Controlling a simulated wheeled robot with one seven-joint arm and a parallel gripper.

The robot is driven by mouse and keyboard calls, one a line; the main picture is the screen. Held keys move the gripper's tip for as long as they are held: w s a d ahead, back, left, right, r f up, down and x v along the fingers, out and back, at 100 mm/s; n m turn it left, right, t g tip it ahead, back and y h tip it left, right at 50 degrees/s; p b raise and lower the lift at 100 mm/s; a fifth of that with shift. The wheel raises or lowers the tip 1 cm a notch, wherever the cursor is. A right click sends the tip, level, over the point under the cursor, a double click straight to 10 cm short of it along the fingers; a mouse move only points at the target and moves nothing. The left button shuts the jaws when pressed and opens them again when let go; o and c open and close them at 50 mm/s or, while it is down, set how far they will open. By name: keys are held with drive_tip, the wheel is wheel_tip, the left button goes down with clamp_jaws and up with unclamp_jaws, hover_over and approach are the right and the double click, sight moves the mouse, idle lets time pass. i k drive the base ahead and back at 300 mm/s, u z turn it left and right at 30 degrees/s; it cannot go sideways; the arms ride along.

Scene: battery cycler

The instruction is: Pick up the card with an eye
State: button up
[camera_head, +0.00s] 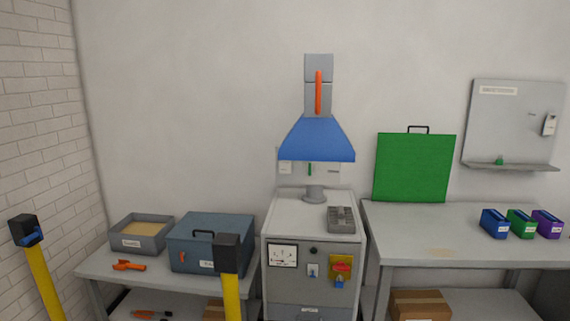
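I cannot make out an eye on any card at this size. A small white card-like piece (549,125) with a dark spot near its top is at the right side of the grey wall board (515,115). A small yellow and blue piece (339,281) hangs below the red switch on the front of the grey cabinet (312,240); its details are too small to read. My gripper is not in view.
Yellow posts with black heads stand at the left (25,232) and centre left (229,255). A grey bin (140,243) and blue-grey case (211,262) sit on the left table. A green panel (414,168) and several coloured boxes are on the right table (400,247), its middle clear.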

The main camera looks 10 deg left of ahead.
sight(284, 166)
drive_tip(key=u, duration=1.8)
drive_tip(key=i, duration=1.5)
drive_tip(key=z, duration=0.05)
